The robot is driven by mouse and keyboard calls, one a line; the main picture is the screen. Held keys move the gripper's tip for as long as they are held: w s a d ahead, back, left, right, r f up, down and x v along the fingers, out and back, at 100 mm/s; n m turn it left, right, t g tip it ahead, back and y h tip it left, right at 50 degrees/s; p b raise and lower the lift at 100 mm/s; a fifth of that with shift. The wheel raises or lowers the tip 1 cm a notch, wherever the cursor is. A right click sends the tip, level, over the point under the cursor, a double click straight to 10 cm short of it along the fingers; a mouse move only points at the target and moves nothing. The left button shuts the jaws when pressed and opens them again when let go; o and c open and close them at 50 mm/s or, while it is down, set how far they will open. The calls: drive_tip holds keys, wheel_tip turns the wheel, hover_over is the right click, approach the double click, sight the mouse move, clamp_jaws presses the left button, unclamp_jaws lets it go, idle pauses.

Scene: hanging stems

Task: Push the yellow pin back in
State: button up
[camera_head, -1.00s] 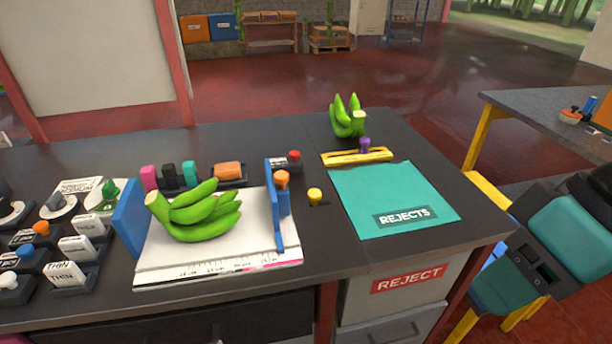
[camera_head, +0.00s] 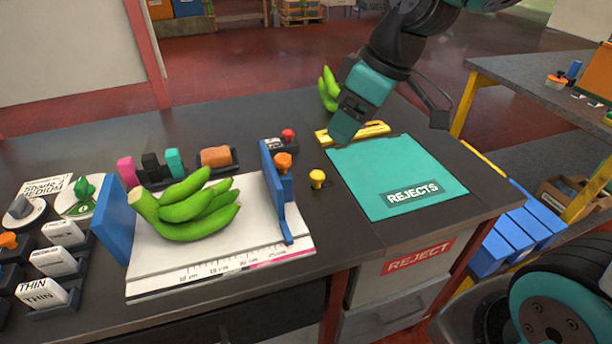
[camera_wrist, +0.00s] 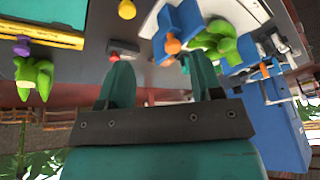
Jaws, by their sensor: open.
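The yellow pin (camera_head: 317,179) stands upright on the dark bench, between the blue stop with the orange knob and the teal rejects mat. Its round head sits on a short stem above the surface.
The blue stop (camera_head: 275,190) and green bananas (camera_head: 185,208) on the white board stand left of the pin. A red knob (camera_head: 288,135) is behind it. The teal mat (camera_head: 385,165) lies right. The yellow bar (camera_head: 374,130) carries a purple knob (camera_wrist: 22,45). Bare bench lies in front.

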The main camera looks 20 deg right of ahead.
approach(317, 174)
drive_tip(key=shift+n+t, duration=0.3)
drive_tip(key=shift+t, duration=0.1)
drive_tip(key=x, duration=0.9)
drive_tip(key=shift+s+f+b, duration=0.2)
drive_tip(key=shift+s+b, duration=0.15)
